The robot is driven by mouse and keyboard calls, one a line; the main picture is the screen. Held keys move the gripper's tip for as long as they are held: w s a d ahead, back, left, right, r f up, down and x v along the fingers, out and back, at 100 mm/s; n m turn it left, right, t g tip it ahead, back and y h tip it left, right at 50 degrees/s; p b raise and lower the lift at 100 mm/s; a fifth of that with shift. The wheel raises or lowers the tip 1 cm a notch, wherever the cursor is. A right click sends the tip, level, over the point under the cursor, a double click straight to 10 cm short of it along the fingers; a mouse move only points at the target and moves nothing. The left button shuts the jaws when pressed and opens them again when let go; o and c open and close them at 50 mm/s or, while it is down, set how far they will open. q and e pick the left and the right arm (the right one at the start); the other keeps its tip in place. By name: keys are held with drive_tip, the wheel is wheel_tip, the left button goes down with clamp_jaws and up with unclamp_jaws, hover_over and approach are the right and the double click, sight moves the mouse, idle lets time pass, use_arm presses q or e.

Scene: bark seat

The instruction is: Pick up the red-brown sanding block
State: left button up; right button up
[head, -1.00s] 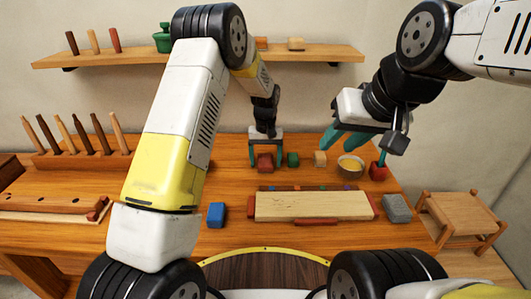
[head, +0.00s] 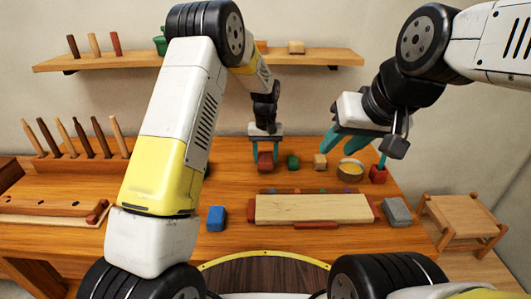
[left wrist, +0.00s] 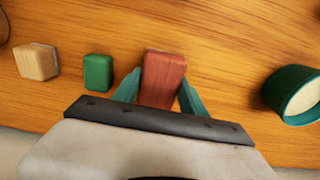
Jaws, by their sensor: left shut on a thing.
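The red-brown sanding block (head: 265,160) is between the teal fingers of my left gripper (head: 265,155) at the back of the bench. In the left wrist view the block (left wrist: 163,77) shows its top face, with a finger of the left gripper (left wrist: 160,95) against each side. The left gripper is shut on it. Whether the block is clear of the wood is hard to tell. My right gripper (head: 352,138) is above the back right of the bench, its teal fingers apart, with nothing seen between them.
A green block (head: 293,162) and a tan block (head: 320,161) stand close to the right of the held block. Further right are a bowl (head: 350,170) and a red pot (head: 378,174). A pale board (head: 313,208), a blue block (head: 216,218) and a grey block (head: 396,211) lie nearer.

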use_arm(q)
drive_tip(key=s+a+r, duration=0.1)
drive_tip(key=s, duration=0.4)
drive_tip(key=s+a, duration=0.1)
drive_tip(key=s, duration=0.4)
drive_tip(key=s+a+r, duration=0.1)
drive_tip(key=s+a, duration=0.1)
drive_tip(key=s, duration=0.3)
drive_tip(key=shift+s+r, duration=0.25)
drive_tip(key=shift+r, duration=0.05)
drive_tip(key=o, duration=0.7)
drive_tip(key=c, duration=0.5)
